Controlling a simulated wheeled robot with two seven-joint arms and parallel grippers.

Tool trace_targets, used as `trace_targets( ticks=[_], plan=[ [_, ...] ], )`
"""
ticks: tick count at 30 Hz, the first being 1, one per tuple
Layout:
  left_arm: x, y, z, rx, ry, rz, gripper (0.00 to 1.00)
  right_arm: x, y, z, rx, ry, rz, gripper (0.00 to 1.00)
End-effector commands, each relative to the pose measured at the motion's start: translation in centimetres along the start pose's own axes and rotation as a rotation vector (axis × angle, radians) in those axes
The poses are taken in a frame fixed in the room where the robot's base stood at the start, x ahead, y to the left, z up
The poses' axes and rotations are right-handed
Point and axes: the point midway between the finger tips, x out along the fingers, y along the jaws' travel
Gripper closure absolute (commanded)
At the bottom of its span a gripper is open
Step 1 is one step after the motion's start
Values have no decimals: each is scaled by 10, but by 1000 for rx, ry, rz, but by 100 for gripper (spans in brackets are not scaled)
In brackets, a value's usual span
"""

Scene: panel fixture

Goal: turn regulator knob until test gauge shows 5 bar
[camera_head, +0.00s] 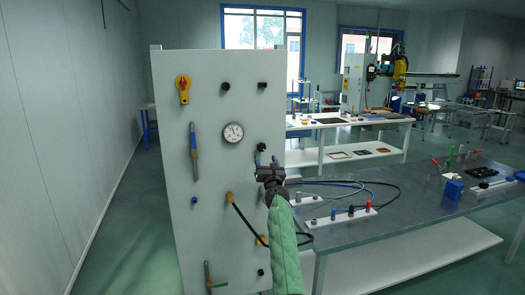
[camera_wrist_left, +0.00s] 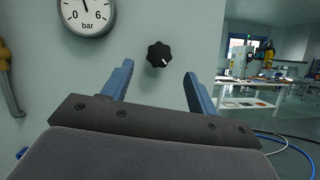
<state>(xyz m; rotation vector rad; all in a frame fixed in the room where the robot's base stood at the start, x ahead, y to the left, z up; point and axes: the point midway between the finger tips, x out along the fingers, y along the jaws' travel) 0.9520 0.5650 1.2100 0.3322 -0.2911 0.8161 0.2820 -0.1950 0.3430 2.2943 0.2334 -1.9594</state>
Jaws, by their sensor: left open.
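The black lobed regulator knob (camera_wrist_left: 158,55) with a white mark is on the pale panel. It also shows in the head view (camera_head: 261,147), just above my gripper. The round white test gauge (camera_head: 233,132) is to its upper left. My right gripper is not in view.
The panel (camera_head: 215,80) also carries a red-yellow rotary switch (camera_head: 183,88), a long lever handle (camera_head: 194,150) and a hose from a brass fitting (camera_head: 230,197). A grey bench (camera_head: 400,235) with cables and fittings stands to the right.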

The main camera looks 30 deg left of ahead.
Motion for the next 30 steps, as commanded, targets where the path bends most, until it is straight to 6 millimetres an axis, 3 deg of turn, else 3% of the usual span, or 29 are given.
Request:
trace_targets(
  ticks=[12, 26, 27, 30],
  plan=[
    [57, 1, 1, -1, 0, 1, 41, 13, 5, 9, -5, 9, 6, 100],
    [68, 1, 0, -3, 1, 1, 41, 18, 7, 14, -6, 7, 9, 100],
    [68, 1, 0, -3, 1, 1, 43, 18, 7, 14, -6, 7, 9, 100],
    [68, 1, 0, -3, 1, 1, 63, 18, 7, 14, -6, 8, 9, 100]
  ],
)
